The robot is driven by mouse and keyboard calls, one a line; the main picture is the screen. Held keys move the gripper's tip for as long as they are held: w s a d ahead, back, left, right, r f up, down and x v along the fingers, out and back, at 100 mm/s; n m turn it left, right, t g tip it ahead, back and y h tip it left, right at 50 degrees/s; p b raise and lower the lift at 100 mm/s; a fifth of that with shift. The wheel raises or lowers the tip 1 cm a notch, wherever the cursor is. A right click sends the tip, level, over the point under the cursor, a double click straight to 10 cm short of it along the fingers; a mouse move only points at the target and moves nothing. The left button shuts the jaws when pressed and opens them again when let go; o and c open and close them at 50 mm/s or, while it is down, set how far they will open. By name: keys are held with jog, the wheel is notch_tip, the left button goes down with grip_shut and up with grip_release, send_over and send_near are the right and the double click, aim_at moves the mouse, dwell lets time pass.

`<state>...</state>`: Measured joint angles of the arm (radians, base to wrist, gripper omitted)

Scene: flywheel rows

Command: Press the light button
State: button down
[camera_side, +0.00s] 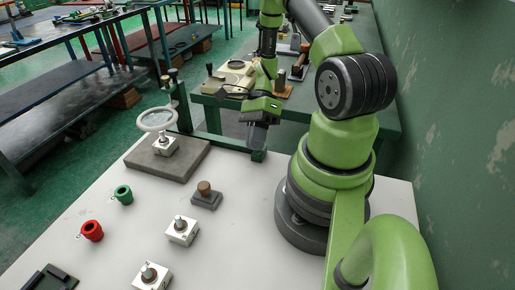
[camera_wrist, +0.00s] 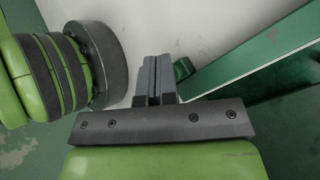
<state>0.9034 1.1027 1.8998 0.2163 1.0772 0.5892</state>
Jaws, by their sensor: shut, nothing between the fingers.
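My gripper (camera_side: 257,137) hangs above the back edge of the white table, near the green frame bar. Its fingers are closed together with nothing between them, as the wrist view (camera_wrist: 153,80) shows. No part is plainly marked as the light button. Candidates are a white box with a metal knob (camera_side: 182,230) mid-table, a similar white box (camera_side: 152,277) at the front, and a dark block with a brown knob (camera_side: 206,196). My gripper is apart from all of these.
A red ring-shaped part (camera_side: 92,231) and a green one (camera_side: 123,195) stand on the left of the white table (camera_side: 245,235). A dark holder (camera_side: 48,279) lies at the front left corner. A green bar (camera_side: 222,143) runs along the back edge. The table's middle right is bare.

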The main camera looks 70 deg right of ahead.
jog(key=shift+r, duration=0.1)
dwell(0.3)
jog(key=shift+r, duration=0.35)
jog(key=shift+r, duration=3)
jog(key=c, duration=1.8)
grip_release()
